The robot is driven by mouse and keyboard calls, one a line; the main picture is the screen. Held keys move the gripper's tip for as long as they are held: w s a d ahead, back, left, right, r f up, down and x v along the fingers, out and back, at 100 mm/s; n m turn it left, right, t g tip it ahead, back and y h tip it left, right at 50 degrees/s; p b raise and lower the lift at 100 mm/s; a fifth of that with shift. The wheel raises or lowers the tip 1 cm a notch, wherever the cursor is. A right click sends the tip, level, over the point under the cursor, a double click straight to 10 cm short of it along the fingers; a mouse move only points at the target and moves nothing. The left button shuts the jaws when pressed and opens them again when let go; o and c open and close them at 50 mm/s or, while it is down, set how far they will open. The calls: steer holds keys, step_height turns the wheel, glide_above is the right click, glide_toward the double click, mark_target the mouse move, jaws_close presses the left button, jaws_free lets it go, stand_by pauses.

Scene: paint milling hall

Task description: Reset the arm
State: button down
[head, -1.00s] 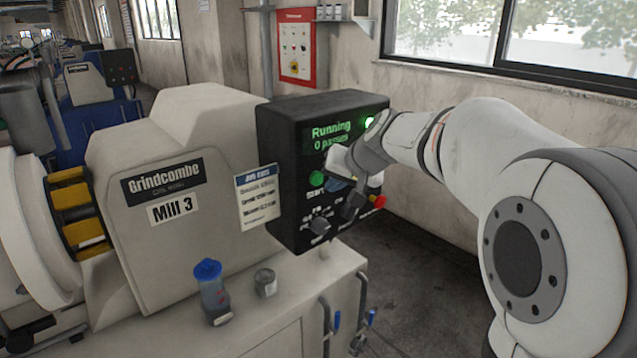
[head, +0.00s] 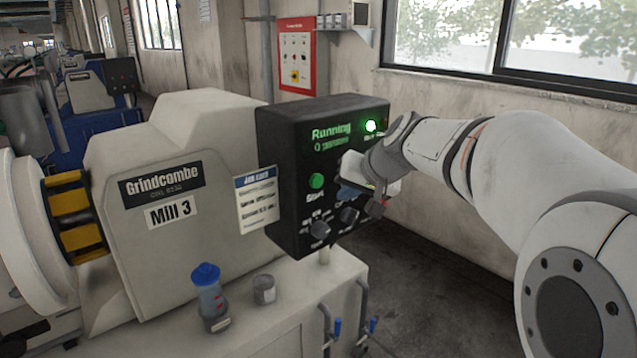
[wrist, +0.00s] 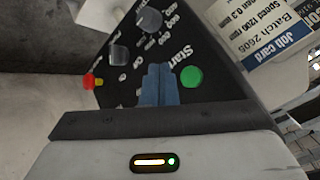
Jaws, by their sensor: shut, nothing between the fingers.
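My gripper (head: 352,192) is in front of the black control panel (head: 290,170) of Mill 3, with my arm reaching in from the right. In the wrist view its blue-grey fingers (wrist: 158,86) are together and empty, pointing at the panel beside the green Start button (wrist: 191,77). I cannot tell the exact gap to the panel. The Start button (head: 316,181) also shows in the head view, left of my gripper. The panel screen (head: 331,136) reads "Running", and a green lamp (head: 370,126) is lit. The red button (wrist: 90,82) shows left in the wrist view.
Dark knobs (head: 319,231) stick out low on the panel. A job card (head: 257,200) hangs at its left edge. A blue-lidded bottle (head: 208,290) and a small grey jar (head: 264,289) stand on the mill's bench. Open floor (head: 430,290) lies right of the bench.

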steer(key=s+d+f+g+h, duration=0.1)
steer(key=s+f, duration=0.4)
steer(key=s, duration=0.4)
steer(key=s+d+f+n+g+h, duration=0.1)
steer(key=s+d+f+g+h, duration=0.1)
steer(key=s+f, duration=0.3)
steer(key=s+d+f+g+h, duration=0.1)
steer(key=s+f, duration=0.4)
steer(key=s, duration=0.7)
steer(key=shift+s+d+f+g, duration=0.2)
steer(key=shift+s+d+g, duration=0.1)
steer(key=shift+g, duration=0.2)
